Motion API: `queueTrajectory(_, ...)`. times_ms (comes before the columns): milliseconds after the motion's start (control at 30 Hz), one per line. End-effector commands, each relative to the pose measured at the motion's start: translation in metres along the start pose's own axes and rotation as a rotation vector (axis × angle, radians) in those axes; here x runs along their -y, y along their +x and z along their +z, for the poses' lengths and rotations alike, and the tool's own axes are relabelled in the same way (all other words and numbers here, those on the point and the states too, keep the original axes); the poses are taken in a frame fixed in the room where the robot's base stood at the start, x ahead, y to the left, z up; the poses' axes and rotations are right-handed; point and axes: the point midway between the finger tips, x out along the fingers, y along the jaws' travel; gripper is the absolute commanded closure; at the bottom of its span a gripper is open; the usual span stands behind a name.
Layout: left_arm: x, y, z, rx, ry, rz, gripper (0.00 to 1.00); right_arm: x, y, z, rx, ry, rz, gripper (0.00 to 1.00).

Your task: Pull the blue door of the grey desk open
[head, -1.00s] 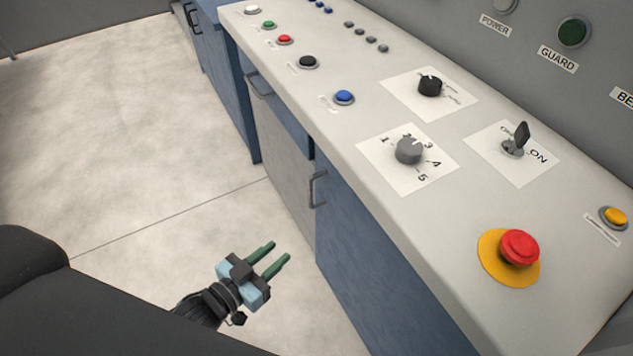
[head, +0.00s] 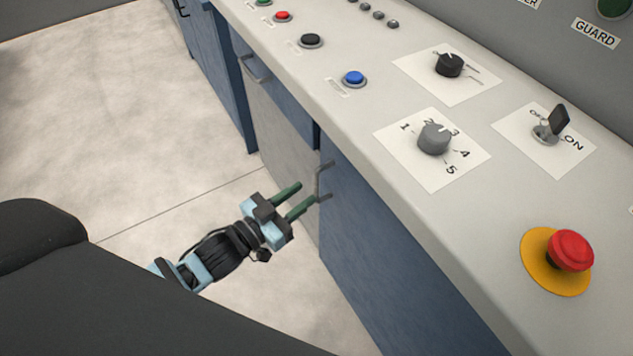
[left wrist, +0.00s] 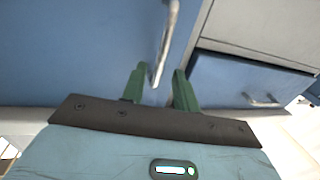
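The blue door (head: 385,235) is on the front of the grey desk (head: 395,130) and looks shut. Its metal handle (head: 319,183) is near the door's far edge, beside a grey panel. My left gripper (head: 301,196) is open, with its green fingers pointing at the handle. In the left wrist view, the blue door (left wrist: 80,50) fills the left and the handle (left wrist: 165,45) comes down to the gap between the fingertips (left wrist: 158,75). I cannot tell whether the fingers touch the handle. My right gripper is not in view.
The desk top carries a red emergency button (head: 570,250), a grey dial (head: 434,138), a black dial (head: 449,64) and a key switch (head: 550,125). A drawer with a handle (head: 252,68) is farther along. The floor (head: 120,130) to the left is clear.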

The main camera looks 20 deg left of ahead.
Motion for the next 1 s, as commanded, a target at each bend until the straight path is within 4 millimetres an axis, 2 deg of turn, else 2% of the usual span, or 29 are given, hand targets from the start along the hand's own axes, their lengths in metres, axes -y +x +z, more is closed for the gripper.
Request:
queueTrajectory(100, 0.000, 0.019, 0.000, -0.002, 0.000, -0.001, 0.70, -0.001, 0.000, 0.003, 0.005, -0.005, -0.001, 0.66)
queueTrajectory(300, 0.000, 0.044, 0.000, -0.002, -0.001, -0.001, 0.70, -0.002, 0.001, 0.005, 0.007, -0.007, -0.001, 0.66)
queueTrajectory(500, 0.000, 0.053, 0.000, 0.000, -0.001, 0.000, 0.70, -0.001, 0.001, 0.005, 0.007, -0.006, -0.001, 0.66)
queueTrajectory(733, 0.000, 0.053, 0.000, 0.000, -0.001, 0.000, 0.70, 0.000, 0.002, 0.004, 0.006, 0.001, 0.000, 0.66)
queueTrajectory(767, 0.000, 0.053, 0.000, 0.000, -0.001, 0.000, 0.71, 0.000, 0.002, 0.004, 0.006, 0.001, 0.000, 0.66)
queueTrajectory(900, 0.000, 0.053, 0.000, 0.000, -0.001, 0.000, 0.90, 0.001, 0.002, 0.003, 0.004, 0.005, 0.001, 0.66)
queueTrajectory(1000, 0.000, 0.053, 0.000, 0.000, -0.001, 0.000, 1.00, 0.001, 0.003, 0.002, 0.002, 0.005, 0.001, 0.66)
